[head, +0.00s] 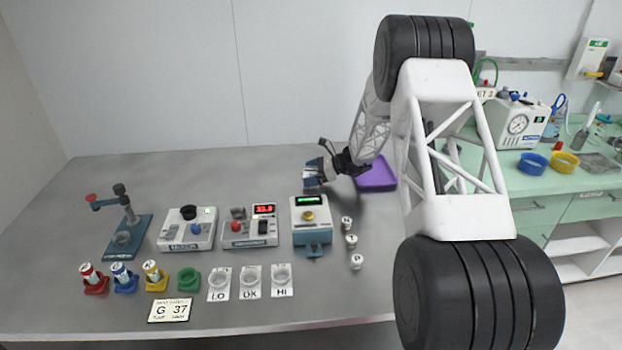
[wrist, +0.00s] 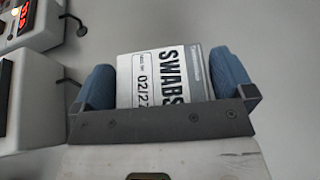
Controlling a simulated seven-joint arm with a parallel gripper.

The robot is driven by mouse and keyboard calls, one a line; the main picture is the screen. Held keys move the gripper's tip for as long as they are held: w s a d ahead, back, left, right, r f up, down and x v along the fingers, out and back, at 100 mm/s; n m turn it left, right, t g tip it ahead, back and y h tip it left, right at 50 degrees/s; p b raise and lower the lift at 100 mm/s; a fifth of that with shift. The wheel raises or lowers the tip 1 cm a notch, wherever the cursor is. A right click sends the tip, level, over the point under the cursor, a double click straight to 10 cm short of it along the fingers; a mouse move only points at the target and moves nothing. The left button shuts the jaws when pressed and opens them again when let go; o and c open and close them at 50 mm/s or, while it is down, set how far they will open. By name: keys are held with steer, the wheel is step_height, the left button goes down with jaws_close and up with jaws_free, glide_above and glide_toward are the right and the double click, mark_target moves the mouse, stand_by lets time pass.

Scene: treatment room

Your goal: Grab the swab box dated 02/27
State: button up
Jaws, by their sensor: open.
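The swab box (wrist: 172,78) is white, with "SWABS" in large black letters and a label reading "02/2" and a partly cut last digit that looks like 7. In the wrist view it lies between the two blue fingers of my gripper (wrist: 164,82), with a narrow gap at the left finger; I cannot tell whether the right finger touches it. My gripper is open around the box. In the head view my gripper (head: 313,178) is low over the back of the grey table, and I cannot make out the box there.
A purple tray (head: 378,178) lies right of my gripper, partly behind my arm. A teal-based device with a green display (head: 310,214) stands just in front of the gripper. A white device with a red display (head: 250,230) is to its left. The table's back left is clear.

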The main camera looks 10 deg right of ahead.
mark_target(311, 172)
steer(key=c, duration=0.7)
steer(key=shift+c, duration=0.2)
steer(key=shift+r, duration=0.1)
steer(key=shift+r, duration=4.9)
